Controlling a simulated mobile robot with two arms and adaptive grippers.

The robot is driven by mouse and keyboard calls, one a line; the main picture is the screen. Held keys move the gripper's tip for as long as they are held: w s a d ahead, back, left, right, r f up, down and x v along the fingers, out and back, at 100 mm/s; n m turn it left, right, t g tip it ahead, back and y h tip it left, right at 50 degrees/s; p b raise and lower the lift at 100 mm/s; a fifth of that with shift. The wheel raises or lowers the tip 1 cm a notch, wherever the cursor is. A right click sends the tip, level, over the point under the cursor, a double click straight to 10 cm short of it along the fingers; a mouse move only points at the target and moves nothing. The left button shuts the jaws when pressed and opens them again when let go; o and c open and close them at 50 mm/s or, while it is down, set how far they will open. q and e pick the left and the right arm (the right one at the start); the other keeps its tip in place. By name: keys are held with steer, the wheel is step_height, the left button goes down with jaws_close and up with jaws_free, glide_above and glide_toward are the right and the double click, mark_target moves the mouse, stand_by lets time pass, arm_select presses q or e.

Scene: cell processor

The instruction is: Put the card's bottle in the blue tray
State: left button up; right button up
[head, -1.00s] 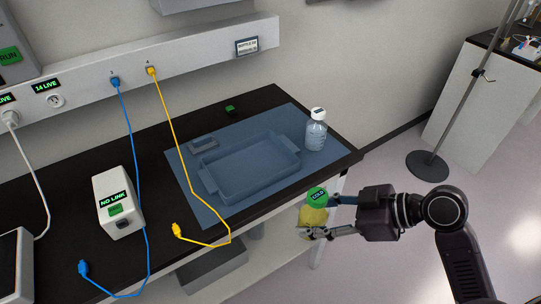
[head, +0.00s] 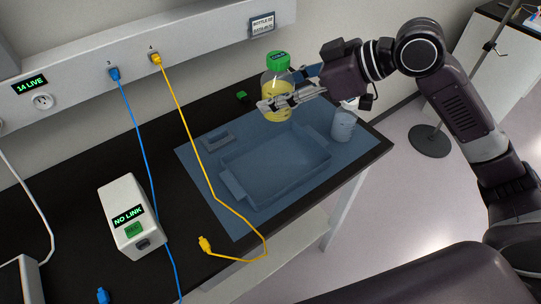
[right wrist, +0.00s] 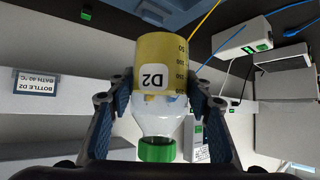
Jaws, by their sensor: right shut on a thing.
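The card (head: 262,25) is on the wall channel; in the right wrist view the card (right wrist: 35,88) reads "BOTTLE D2, BATH 40 °C". My right gripper (head: 276,97) is shut on a bottle (head: 278,115) with yellow liquid and a green cap. In the right wrist view the bottle (right wrist: 162,62) has a D2 label between the fingers. In the head view it is upright and raised, in front of the back side of the blue tray (head: 237,184). The blue tray looks empty. My left gripper is not in view.
A clear bottle (head: 343,126) stands right of the tray, partly hidden by my right arm. A small grey block (head: 216,139) lies left of it. A white NO LINK box (head: 130,222) stands further left.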

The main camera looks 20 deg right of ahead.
step_height(320, 180, down, 18)
steer(key=shift+s+d+p, duration=0.1)
steer(key=shift+s+p, duration=0.05)
steer(key=shift+p, duration=0.7)
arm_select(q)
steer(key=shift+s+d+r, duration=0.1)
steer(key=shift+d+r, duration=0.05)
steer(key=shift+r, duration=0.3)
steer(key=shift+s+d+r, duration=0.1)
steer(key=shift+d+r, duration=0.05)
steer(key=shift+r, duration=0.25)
arm_select(e)
steer(key=shift+f, duration=0.1)
steer(key=o, duration=1.2)
steer(key=shift+f, duration=0.2)
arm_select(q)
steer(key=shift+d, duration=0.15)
arm_select(e)
steer(key=o, duration=0.5)
steer(key=shift+r, duration=0.1)
